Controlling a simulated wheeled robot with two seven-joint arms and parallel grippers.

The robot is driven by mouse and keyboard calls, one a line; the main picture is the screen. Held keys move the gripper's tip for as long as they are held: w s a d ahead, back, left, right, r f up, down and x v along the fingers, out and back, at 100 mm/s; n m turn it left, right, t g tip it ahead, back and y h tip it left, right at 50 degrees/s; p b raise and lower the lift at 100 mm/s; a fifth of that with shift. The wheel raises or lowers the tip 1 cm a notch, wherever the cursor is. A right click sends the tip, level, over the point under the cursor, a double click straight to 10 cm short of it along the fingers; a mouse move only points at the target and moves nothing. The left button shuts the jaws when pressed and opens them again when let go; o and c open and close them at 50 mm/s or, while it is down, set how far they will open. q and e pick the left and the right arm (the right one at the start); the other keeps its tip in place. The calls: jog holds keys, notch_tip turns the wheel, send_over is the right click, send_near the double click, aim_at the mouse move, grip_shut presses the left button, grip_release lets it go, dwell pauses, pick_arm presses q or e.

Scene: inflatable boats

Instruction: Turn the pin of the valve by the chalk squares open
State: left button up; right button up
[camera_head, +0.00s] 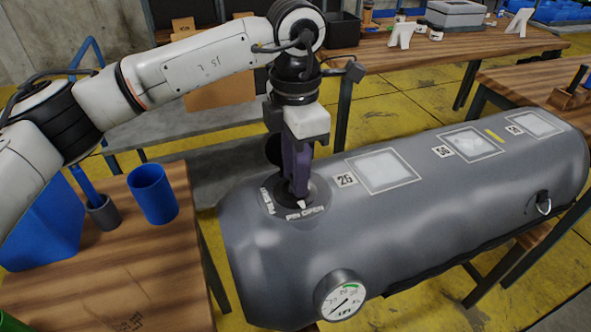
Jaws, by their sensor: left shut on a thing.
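A grey inflatable tube (400,220) lies across the middle on wooden tables. Near its left end is a dark round valve (318,193) with white lettering, "PIN OPEN" on the near side and other lettering on the left side. Pale chalk squares (384,170) lie on the tube to the right of the valve. My left gripper (300,196) points straight down at the valve's centre and is shut on the valve pin, which it mostly hides. A small pale tip shows at the fingers. I cannot tell how the pin is turned. My right gripper is not in view.
A round pressure gauge (340,295) sits on the tube's near side. A metal ring (543,205) is on its right part. A blue cup (153,193) and a grey cup (103,212) stand on the left wooden table (150,265). Another table (385,50) holds boxes behind.

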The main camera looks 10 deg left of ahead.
pick_arm(q)
jog(key=o, duration=1.1)
jog(key=shift+c, duration=0.2)
notch_tip(320, 180, up, 10)
jog(key=shift+r, duration=0.2)
